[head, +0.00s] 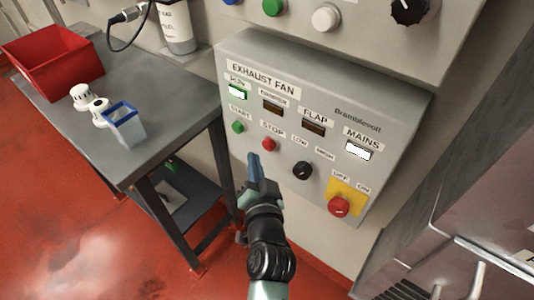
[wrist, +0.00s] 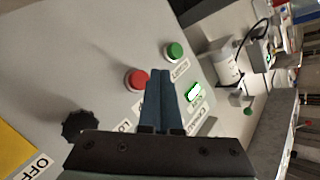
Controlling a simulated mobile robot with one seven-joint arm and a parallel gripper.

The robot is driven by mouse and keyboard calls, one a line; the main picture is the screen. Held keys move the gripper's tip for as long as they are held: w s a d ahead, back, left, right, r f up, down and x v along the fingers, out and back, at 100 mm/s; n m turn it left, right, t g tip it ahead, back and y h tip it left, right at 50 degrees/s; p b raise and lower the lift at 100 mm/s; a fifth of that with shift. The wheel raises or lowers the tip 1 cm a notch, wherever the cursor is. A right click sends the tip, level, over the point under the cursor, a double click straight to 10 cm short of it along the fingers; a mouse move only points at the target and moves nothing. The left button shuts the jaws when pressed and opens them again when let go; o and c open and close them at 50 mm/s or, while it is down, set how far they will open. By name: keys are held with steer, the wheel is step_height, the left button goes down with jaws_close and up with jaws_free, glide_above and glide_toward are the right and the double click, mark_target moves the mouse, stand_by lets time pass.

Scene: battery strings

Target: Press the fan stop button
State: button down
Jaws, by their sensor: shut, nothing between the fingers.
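The exhaust fan control box (head: 315,120) hangs on the wall. Its small red stop button (head: 268,144) sits below the STOP label, with the green start button (head: 238,127) to its left. In the wrist view the red button (wrist: 137,80) is beside the tips of my shut fingers (wrist: 160,75), and the green button (wrist: 175,51) lies beyond. I cannot tell whether the fingers touch the panel.
A black knob (head: 302,170) and a red rotary switch on a yellow plate (head: 339,205) lie right of the stop button. A grey table (head: 160,75) with a red bin (head: 50,60) and a blue-rimmed container (head: 126,125) stands at left.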

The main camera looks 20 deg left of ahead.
mark_target(264, 144)
steer(key=shift+w+d+b, duration=0.3)
steer(key=shift+w+b, duration=0.1)
steer(key=shift+w, duration=0.4)
steer(key=shift+w, duration=0.1)
stand_by(1.4)
steer(key=shift+w+d+b, duration=0.15)
steer(key=shift+w+b, duration=0.15)
steer(key=shift+b, duration=0.05)
steer(key=shift+w+d+b, duration=0.25)
steer(key=shift+w+b, duration=0.3)
steer(key=shift+w, duration=0.1)
stand_by(0.8)
steer(key=shift+r, duration=0.1)
steer(key=shift+s+a+p, duration=0.2)
steer(key=shift+s+p, duration=0.15)
steer(key=shift+s, duration=0.2)
steer(key=shift+s+a+p, duration=0.15)
steer(key=shift+s+p, duration=0.2)
steer(key=shift+s, duration=0.15)
